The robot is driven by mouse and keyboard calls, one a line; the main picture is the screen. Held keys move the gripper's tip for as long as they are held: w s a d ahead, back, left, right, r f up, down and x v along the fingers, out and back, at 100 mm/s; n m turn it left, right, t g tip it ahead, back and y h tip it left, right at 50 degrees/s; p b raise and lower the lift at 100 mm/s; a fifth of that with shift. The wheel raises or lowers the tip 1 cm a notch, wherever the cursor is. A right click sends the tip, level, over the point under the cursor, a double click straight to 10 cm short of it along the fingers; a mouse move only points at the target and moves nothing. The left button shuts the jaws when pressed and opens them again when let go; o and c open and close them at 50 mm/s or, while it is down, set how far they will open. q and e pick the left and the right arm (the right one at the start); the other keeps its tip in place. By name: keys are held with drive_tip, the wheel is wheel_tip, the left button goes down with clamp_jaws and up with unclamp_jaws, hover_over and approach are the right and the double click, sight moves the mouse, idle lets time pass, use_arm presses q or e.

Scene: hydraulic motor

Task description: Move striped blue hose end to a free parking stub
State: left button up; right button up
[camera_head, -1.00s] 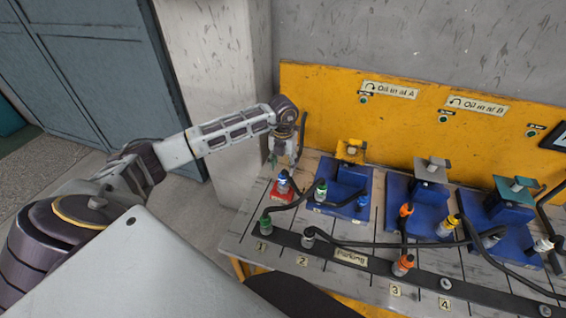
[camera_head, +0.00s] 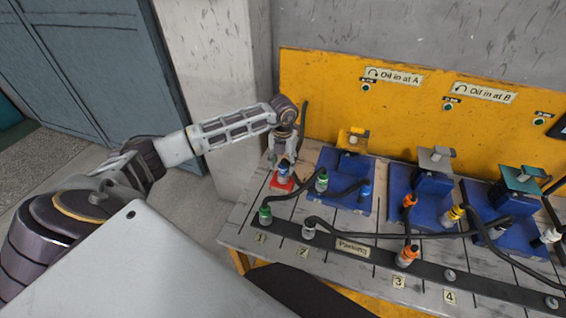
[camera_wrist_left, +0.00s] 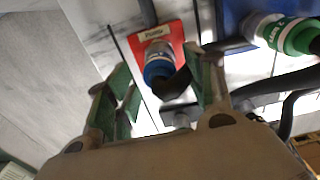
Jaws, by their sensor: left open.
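A blue-and-white hose end (camera_head: 284,170) stands on the red pump plate (camera_head: 280,186) at the left of the bench. The same hose end (camera_wrist_left: 158,62) shows in the left wrist view, on the plate marked as the pump. Its stripes are too small to make out. My left gripper (camera_head: 281,158) is open just above and beside it; in the wrist view its green fingers (camera_wrist_left: 162,88) spread on either side of its near part. Bare parking stubs show at number 4 (camera_head: 449,275) and farther right (camera_head: 551,302). My right gripper is out of view.
Blue motor blocks (camera_head: 330,164) with several hose ends stand behind, against the yellow panel (camera_head: 330,90). Black hoses cross between them.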

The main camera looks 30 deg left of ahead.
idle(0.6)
use_arm(q)
drive_tip(key=shift+c, duration=0.3)
clamp_jaws()
drive_tip(key=shift+r, duration=0.3)
drive_tip(key=shift+r, duration=0.1)
drive_tip(key=shift+r+p, duration=0.9)
drive_tip(key=shift+r, duration=0.55)
